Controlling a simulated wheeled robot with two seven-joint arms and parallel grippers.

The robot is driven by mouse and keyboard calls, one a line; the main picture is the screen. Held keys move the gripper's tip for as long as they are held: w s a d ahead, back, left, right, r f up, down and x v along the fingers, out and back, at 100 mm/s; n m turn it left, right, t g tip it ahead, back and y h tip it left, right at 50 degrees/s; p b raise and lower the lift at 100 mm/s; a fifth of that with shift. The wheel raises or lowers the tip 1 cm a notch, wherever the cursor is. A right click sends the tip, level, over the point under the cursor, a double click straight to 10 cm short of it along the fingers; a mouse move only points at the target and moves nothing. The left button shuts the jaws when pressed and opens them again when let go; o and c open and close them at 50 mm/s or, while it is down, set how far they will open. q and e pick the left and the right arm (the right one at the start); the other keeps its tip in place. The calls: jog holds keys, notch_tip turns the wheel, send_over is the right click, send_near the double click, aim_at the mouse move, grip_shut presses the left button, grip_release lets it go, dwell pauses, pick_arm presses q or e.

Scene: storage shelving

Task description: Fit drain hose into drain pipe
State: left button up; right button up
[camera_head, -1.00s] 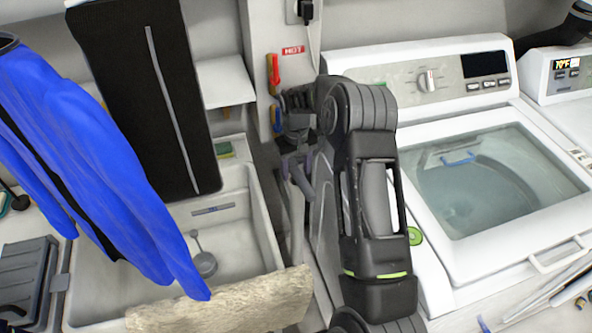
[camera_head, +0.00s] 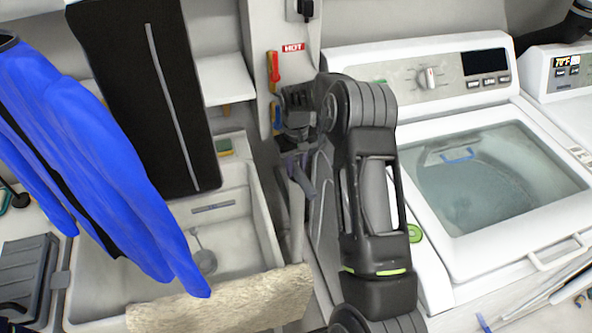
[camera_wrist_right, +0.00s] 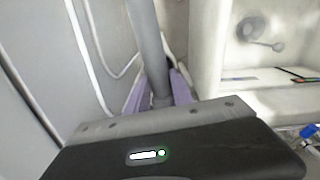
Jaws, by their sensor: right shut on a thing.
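My right gripper (camera_head: 301,177) hangs in the narrow gap between the sink and the washing machine. Its purple fingers are shut on a grey tube, which looks like the drain hose (camera_wrist_right: 147,38). In the right wrist view this hose runs from between the fingers (camera_wrist_right: 156,92) up to the top edge. In the head view a pale upright tube (camera_head: 297,222) shows just below the fingers; I cannot tell whether it is the hose or the drain pipe. The hose's end and the pipe's opening cannot be made out. My left gripper is not clearly in view.
The sink (camera_head: 262,215) stands close on the left and the washing machine (camera_head: 432,270) on the right. Red and blue valve handles (camera_head: 273,72) are on the wall behind. Thin white lines (camera_wrist_right: 83,55) run beside the hose. A blue garment (camera_head: 110,170) hangs at left.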

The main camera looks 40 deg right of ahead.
grip_shut()
jog(key=shift+r, duration=0.1)
dwell(0.3)
jog(key=shift+a+r+b, duration=0.1)
jog(key=shift+b, duration=0.25)
jog(key=shift+w+a+r, duration=0.1)
jog(key=shift+r, duration=0.25)
jog(key=r+b, duration=0.1)
jog(key=r, duration=0.2)
jog(key=r+b, duration=0.1)
jog(key=r, duration=0.2)
jog(key=shift+a, duration=0.2)
jog(key=w+a+b, duration=0.1)
jog(key=w+a, duration=0.2)
jog(key=a, duration=0.6)
jog(key=w+a+b, duration=0.2)
jog(key=w+a, duration=0.1)
jog(key=a, duration=0.6)
jog(key=shift+w+b, duration=0.2)
jog(key=shift+b, duration=0.1)
